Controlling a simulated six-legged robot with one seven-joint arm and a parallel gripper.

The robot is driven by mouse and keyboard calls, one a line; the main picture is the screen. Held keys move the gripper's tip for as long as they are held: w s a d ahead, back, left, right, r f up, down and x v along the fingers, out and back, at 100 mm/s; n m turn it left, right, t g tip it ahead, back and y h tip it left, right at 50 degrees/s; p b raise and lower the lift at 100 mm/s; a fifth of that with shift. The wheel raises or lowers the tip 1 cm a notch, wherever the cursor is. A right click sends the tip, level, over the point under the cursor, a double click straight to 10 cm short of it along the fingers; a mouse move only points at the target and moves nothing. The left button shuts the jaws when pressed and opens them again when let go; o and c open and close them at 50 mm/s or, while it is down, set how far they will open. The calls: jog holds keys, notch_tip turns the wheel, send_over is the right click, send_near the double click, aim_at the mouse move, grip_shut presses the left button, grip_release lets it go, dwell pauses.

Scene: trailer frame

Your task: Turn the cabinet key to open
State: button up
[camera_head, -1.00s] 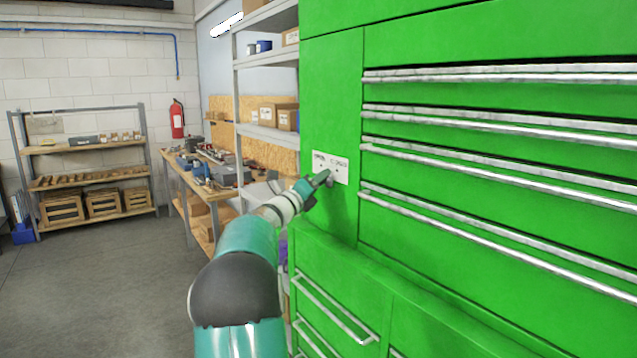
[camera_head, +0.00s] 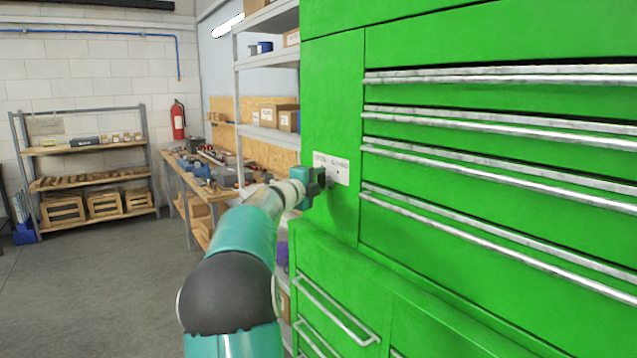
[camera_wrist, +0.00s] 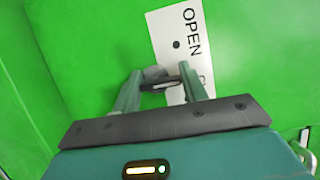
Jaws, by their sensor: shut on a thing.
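The green cabinet (camera_head: 333,95) fills the right of the head view, with a white label plate (camera_head: 341,169) on its narrow side panel. The plate (camera_wrist: 178,28) reads "OPEN" close up in the wrist view, where it appears tilted; its other word is partly covered. My gripper (camera_head: 320,186) is at the plate's lower left. In the wrist view its two fingers (camera_wrist: 160,78) are shut on the small grey metal key (camera_wrist: 166,86) at the plate. The key is partly hidden by the fingers, and the head view does not show it clearly.
Long silver drawer handles (camera_head: 490,122) run to the right of the plate. A lower cabinet section (camera_head: 330,255) juts out below my gripper. A shelf rack (camera_head: 265,135) and a cluttered workbench (camera_head: 200,172) stand to the left. Open grey floor (camera_head: 90,290) lies further left.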

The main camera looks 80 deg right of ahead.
jog(key=n+y, duration=0.1)
jog(key=n, duration=0.1)
jog(key=n+y, duration=0.1)
jog(key=n, duration=0.2)
jog(key=n+y, duration=0.1)
jog(key=n, duration=0.1)
jog(key=shift+w+d+f+n+y, duration=0.2)
jog(key=shift+w+f+n+y, duration=0.1)
jog(key=shift+y, duration=0.1)
jog(key=shift+r, duration=0.1)
dwell(0.3)
jog(key=o, duration=1)
jog(key=v, duration=1.3)
jog(key=shift+w+a, duration=0.3)
